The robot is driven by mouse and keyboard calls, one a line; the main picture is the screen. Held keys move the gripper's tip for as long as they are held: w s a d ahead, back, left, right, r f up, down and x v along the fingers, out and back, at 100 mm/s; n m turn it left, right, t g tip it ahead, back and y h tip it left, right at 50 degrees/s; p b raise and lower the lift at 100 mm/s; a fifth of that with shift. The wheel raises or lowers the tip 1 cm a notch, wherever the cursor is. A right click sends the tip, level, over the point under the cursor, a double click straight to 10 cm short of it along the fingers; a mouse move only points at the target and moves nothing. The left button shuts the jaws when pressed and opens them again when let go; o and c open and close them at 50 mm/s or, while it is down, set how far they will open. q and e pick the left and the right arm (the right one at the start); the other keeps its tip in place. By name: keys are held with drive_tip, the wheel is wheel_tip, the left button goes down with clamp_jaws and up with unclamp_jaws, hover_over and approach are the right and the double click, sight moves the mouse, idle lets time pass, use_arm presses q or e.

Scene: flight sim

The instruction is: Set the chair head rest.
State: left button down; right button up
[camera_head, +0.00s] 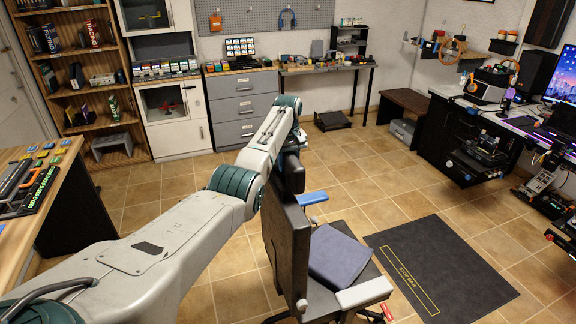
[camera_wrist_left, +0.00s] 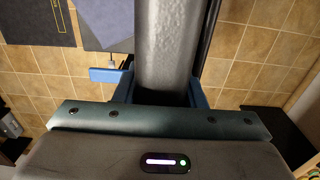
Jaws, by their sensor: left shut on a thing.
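The chair stands in front of me in the head view, with its dark backrest (camera_head: 287,240) side-on and its blue-grey seat (camera_head: 340,258) to the right. The head rest (camera_head: 293,172) is a dark pad at the top of the backrest. In the left wrist view the head rest (camera_wrist_left: 165,50) is a thick dark grey pad between the blue fingers of my left gripper (camera_wrist_left: 161,90), which is shut on it. In the head view my forearm comes down to the head rest from behind, and the fingers are hidden. My right gripper is not in view.
A dark floor mat (camera_head: 440,268) lies to the right. A wooden desk (camera_head: 60,200) stands at left, a cockpit desk with monitor at right. Tiled floor behind the chair is mostly clear.

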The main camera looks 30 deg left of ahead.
use_arm(q)
drive_tip(key=c, duration=1.2)
unclamp_jaws()
drive_tip(key=shift+o, duration=1.4)
drive_tip(key=shift+a, duration=0.1)
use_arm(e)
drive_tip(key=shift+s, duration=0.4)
use_arm(q)
wheel_tip(320, 180, up, 10)
drive_tip(key=b, duration=0.3)
drive_tip(key=shift+b, duration=0.3)
drive_tip(key=shift+a+r, duration=0.1)
drive_tip(key=shift+r, duration=0.35)
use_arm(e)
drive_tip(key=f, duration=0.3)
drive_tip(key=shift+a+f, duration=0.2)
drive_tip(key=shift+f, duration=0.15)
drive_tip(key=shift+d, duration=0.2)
